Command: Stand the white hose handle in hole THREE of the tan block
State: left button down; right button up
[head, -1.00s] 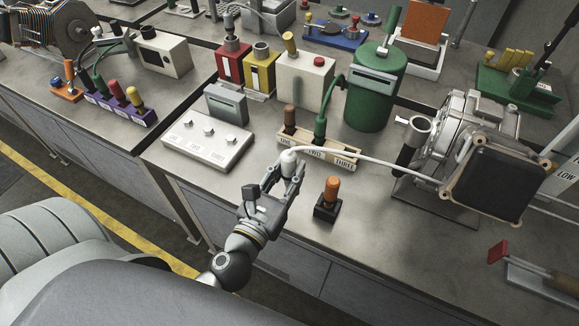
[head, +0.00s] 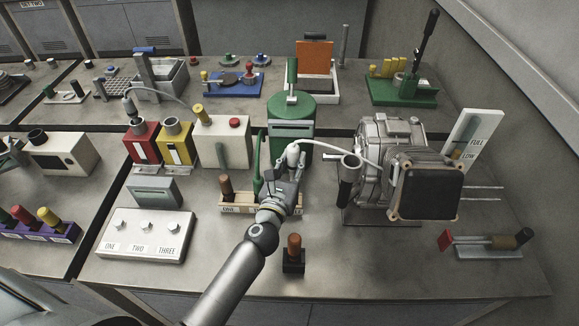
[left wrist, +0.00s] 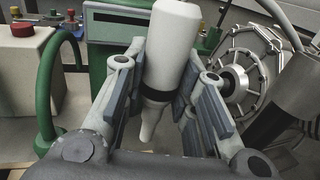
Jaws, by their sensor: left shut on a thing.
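My left gripper (head: 288,172) is shut on the white hose handle (head: 292,156), which stands about upright with its white hose running off to the right. In the left wrist view the white handle (left wrist: 172,50) sits between the finger pads (left wrist: 160,88), its narrow tip pointing down. The tan block (head: 236,209) lies behind and below the gripper. A brown handle (head: 226,186) stands in its hole ONE, and a green hose (head: 258,165) comes down near its middle. My gripper and wrist cover hole THREE and its label. I cannot tell whether the tip is over that hole.
A green canister (head: 291,112) stands close behind the gripper. The grey machine (head: 385,150) with a black square panel (head: 428,190) is to the right. An orange-topped handle in a black base (head: 293,262) stands in front. A white labelled box (head: 146,236) is to the left.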

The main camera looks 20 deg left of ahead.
aim_at(292, 178)
pick_arm(q)
jog(key=shift+r, duration=0.1)
notch_tip(292, 178, down, 2)
jog(key=shift+f+b, duration=0.2)
jog(key=shift+b, duration=0.8)
notch_tip(292, 178, down, 2)
jog(key=shift+f+b, duration=0.25)
jog(key=shift+b, duration=0.95)
notch_tip(292, 178, down, 2)
jog(key=shift+f+b, duration=0.2)
jog(key=shift+b, duration=0.9)
jog(key=shift+f, duration=0.15)
